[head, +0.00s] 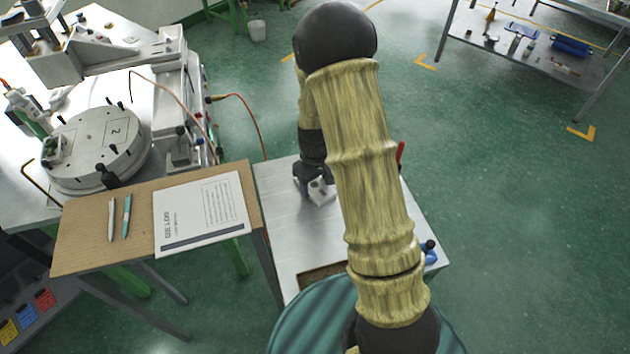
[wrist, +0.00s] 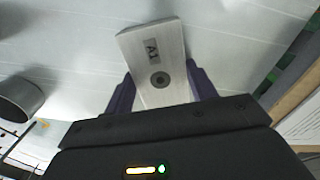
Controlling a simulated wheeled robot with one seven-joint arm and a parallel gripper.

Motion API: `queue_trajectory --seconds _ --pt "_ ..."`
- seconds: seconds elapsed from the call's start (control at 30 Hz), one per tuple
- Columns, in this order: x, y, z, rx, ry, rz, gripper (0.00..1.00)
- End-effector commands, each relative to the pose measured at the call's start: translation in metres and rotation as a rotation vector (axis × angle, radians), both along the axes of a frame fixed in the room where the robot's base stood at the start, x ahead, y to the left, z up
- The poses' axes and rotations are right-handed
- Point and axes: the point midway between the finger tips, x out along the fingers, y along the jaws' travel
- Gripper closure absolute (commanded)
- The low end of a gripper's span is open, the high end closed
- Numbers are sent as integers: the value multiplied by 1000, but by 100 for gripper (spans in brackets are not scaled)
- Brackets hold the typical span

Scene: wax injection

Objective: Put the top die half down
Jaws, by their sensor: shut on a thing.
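The top die half is a pale metal block marked "A1" with a round hole, seen in the wrist view (wrist: 158,62). My gripper (wrist: 160,95) is shut on it, with one dark finger on each side. In the head view the block (head: 321,190) shows at the end of my gripper (head: 316,182), over the light metal table (head: 285,215). Whether the block touches the table or hangs just above it I cannot tell. My arm hides part of the table.
A brown board (head: 80,235) with two pens and a printed sheet (head: 203,213) lies left of the table. A round die plate machine (head: 100,140) stands farther left. A grey cylindrical cup (wrist: 18,98) is at the left in the wrist view. A red-handled thing (head: 400,152) is right of my arm.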

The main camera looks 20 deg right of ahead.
Motion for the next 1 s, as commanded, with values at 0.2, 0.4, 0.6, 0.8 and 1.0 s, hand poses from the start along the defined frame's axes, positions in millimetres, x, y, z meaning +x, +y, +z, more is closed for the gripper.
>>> queue_trajectory --seconds 0.2,0.4,0.6,0.8,1.0 --pt "0 0 0 1 -2 0 75" --pt "0 0 -2 0 -1 0 30" --pt "0 0 -2 0 -1 1 22" --pt "0 0 1 0 -1 1 22" --pt "1 1 17 1 -5 2 22"
